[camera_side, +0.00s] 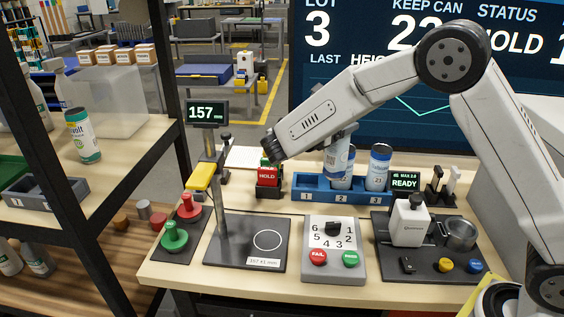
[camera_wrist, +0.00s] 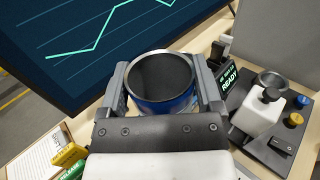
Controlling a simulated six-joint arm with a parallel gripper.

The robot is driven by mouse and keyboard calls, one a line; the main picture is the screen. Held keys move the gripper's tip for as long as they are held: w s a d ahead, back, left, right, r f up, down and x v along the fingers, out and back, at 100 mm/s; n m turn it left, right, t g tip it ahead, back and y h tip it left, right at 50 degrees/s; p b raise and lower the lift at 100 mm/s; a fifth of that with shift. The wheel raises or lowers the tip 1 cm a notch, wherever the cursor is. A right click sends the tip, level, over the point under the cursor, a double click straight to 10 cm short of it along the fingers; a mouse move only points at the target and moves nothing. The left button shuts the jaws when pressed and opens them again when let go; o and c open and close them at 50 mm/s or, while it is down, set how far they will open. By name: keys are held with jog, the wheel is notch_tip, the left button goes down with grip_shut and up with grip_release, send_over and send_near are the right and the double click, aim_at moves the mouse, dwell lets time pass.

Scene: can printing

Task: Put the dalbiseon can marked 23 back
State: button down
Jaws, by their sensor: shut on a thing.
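My gripper (camera_wrist: 163,92) is shut on a blue-and-white can (camera_wrist: 178,106), with one finger on each side of its dark, open-looking top. In the side view this held can (camera_side: 337,156) hangs tilted below my wrist, over the blue rack (camera_side: 309,188) around the slot marked 2. Its number is not readable. Another can (camera_side: 344,182) shows partly behind it in the rack. A blue-and-white can that seems marked 23 (camera_side: 378,168) stands upright at the slot marked 3. Slot 1 at the left looks empty. Whether the held can touches the rack is unclear.
A red HOLD block (camera_side: 268,175) stands left of the rack. A gauge stand with a 157 display (camera_side: 207,112) rises at the left. A dial box (camera_side: 334,250) and a white dispenser (camera_side: 410,222) stand in front. A large screen (camera_wrist: 90,45) is behind.

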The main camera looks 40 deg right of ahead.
jog(key=w+d+f, duration=0.1)
jog(key=w+f, duration=0.6)
jog(key=w, duration=0.3)
jog(key=shift+f, duration=0.4)
jog(key=shift+w+d+f, duration=0.1)
jog(key=shift+w+f, duration=0.1)
jog(key=shift+f, duration=1.75)
grip_release()
